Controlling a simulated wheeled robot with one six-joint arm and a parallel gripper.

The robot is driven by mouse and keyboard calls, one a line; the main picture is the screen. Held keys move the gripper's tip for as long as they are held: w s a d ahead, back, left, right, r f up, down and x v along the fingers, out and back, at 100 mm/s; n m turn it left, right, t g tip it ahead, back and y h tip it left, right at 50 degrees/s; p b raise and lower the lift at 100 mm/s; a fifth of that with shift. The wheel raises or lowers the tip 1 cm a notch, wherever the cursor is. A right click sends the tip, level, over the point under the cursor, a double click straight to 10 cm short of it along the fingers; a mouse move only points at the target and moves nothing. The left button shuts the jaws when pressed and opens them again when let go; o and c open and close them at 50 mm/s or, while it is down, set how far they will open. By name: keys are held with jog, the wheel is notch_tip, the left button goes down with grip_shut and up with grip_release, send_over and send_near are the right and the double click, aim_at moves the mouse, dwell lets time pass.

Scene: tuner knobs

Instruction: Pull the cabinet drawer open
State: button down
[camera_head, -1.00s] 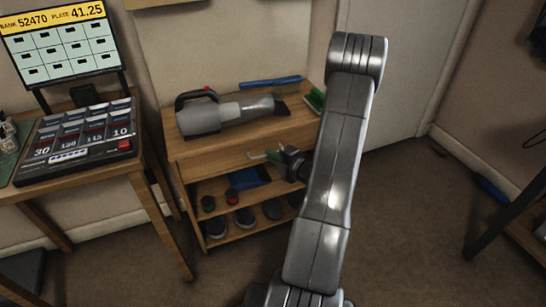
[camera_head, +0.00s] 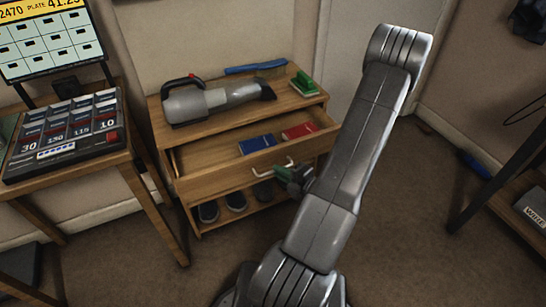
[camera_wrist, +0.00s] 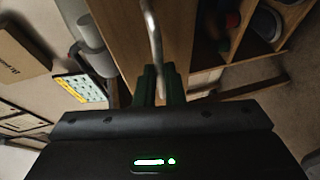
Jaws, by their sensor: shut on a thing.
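The wooden cabinet (camera_head: 165,142) stands against the wall in the head view. Its drawer (camera_head: 235,178) is pulled out, with a blue item (camera_head: 257,144) and a red item (camera_head: 299,131) lying inside. The pale bar handle (camera_head: 262,172) is on the drawer front. My gripper (camera_head: 287,172) is at the handle's right part. In the wrist view the two dark green fingers of my gripper (camera_wrist: 159,82) are closed around the metal handle (camera_wrist: 152,30).
A handheld vacuum (camera_head: 215,99), a blue brush (camera_head: 255,67) and a green brush (camera_head: 304,84) lie on the cabinet top. Shoes (camera_head: 236,200) sit on the shelf below. A desk with a control panel (camera_head: 65,135) stands at left. Floor in front is clear.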

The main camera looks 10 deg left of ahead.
jog(key=shift+s+d+r, duration=0.1)
jog(key=shift+s+d, duration=0.5)
jog(key=shift+s, duration=0.25)
jog(key=shift+s+d+r, duration=0.1)
jog(key=shift+s+d, duration=0.45)
jog(key=shift+s, duration=0.3)
jog(key=c, duration=1.5)
grip_release()
jog(key=shift+f, duration=0.1)
jog(key=shift+c, duration=0.2)
jog(key=p+v, duration=0.3)
jog(key=v, duration=1.1)
jog(key=shift+w+a, duration=0.1)
jog(key=b+x, duration=0.2)
jog(key=x, duration=1.1)
jog(key=shift+w+a+b, duration=0.15)
jog(key=shift+a+b, duration=0.15)
jog(key=shift+b, duration=0.05)
